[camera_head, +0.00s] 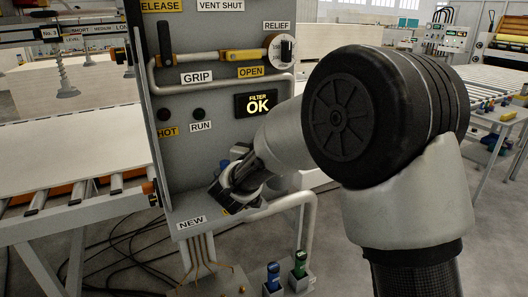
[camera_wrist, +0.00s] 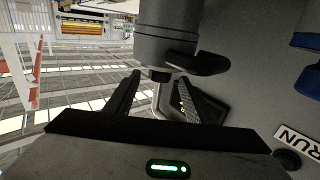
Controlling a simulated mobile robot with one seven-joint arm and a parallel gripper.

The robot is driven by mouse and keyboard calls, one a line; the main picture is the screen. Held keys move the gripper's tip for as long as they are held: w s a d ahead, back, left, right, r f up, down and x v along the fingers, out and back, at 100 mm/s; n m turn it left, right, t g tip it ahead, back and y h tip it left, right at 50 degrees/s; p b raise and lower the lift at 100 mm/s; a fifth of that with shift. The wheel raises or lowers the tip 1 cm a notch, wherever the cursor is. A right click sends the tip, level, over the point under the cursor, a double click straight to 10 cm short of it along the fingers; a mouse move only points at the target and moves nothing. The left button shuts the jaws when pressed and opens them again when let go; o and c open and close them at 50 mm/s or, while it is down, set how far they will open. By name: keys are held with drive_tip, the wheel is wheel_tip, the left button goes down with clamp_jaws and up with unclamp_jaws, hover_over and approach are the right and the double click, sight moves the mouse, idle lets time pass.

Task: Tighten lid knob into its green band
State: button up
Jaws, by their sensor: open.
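In the wrist view, my gripper (camera_wrist: 160,80) has its two dark fingers spread, with a clear gap between them. A grey cylindrical housing (camera_wrist: 165,45) is just past the fingertips. A black knob or lever (camera_wrist: 205,64) sticks out of its lower end to the right, close to the right fingertip; I cannot tell if they touch. In the head view, my gripper (camera_head: 238,186) is in front of the grey panel, below the FILTER OK display (camera_head: 257,104). There my gripper and arm hide the knob. I cannot make out a green band on it in either view.
The grey panel (camera_head: 185,55) carries labels, a yellow-sleeved lever (camera_head: 243,56) and a round relief dial (camera_head: 280,50). A bent pipe (camera_head: 307,205) runs beside the shelf marked NEW (camera_head: 192,222). Blue (camera_head: 273,276) and green (camera_head: 299,264) canisters stand below. A roller table (camera_head: 75,205) is left.

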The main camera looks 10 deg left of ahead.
drive_tip(key=v, duration=1)
drive_tip(key=shift+p, duration=0.3)
drive_tip(key=shift+s, duration=0.1)
